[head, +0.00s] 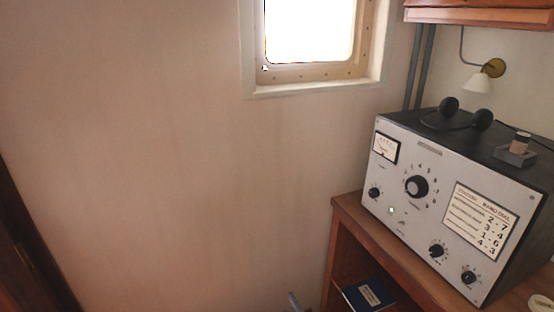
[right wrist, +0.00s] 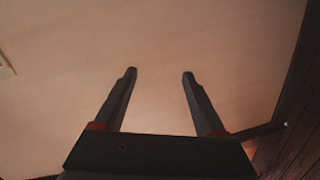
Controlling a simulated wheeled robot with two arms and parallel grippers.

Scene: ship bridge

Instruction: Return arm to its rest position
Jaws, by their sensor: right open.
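My right gripper (right wrist: 158,75) shows in the right wrist view with its two dark fingers spread apart. Nothing is between the fingers. Behind them is a plain pale surface with no object near the fingertips. In the head view, neither gripper can be made out. A small grey piece at the bottom edge there, left of the wooden cabinet, is too cut off to identify. My left gripper is in neither view.
A grey radio set (head: 411,222) with knobs and a dial card stands on a wooden cabinet (head: 345,215) at the right. Headphones (head: 448,122) lie on it. A dark blue book (head: 368,295) is on the shelf below. A window (head: 310,30) is above. The wall (head: 170,160) at left is bare.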

